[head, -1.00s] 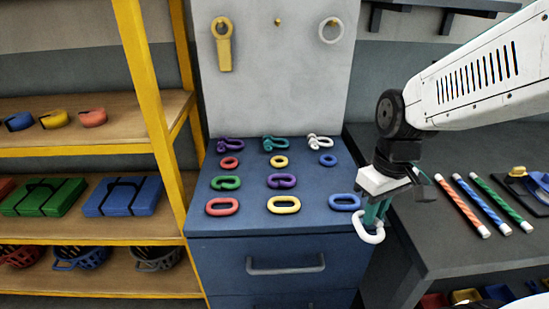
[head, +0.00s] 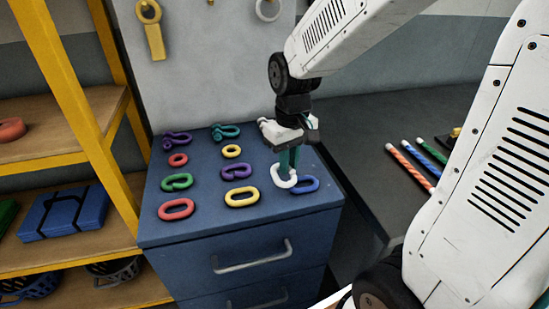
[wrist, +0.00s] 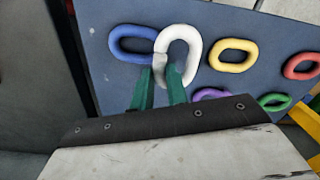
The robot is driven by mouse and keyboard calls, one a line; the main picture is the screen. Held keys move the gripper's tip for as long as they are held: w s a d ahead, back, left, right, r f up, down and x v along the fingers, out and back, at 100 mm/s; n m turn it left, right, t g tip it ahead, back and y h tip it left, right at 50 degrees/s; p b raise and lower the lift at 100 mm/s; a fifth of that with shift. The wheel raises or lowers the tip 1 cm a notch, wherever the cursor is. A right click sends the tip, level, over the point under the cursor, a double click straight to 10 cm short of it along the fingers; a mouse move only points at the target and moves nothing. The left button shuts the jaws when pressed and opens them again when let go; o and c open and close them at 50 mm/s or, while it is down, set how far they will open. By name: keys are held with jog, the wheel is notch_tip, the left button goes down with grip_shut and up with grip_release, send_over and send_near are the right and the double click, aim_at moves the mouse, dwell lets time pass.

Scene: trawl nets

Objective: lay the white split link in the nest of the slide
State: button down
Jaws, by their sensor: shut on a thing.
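The white split link (head: 281,182) is an open oval hanging from the green fingertips of my gripper (head: 288,168), which is shut on it. It is over the right part of the blue cabinet top (head: 213,208), beside a blue oval link (head: 306,185) and partly in front of it. In the wrist view the white link (wrist: 192,40) shows its loop ahead of the fingertips (wrist: 161,82), overlapping the edge of the blue link (wrist: 122,42). I cannot tell whether it touches the blue link or the cabinet. I cannot make out the slide or its nest.
Rows of coloured links and shackles, including a yellow oval link (head: 242,197) and a red one (head: 176,210), lie left of my gripper. A yellow-framed shelf (head: 75,120) stands at the left. A dark bench (head: 365,150) at the right carries striped rods (head: 425,160).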

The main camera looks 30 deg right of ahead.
jog(key=w, duration=0.6)
jog(key=shift+w+d+f, duration=0.2)
jog(key=shift+w+f, duration=0.1)
jog(key=shift+f, duration=1.8)
jog(key=c, duration=1.4)
grip_release()
jog(key=shift+f, duration=0.15)
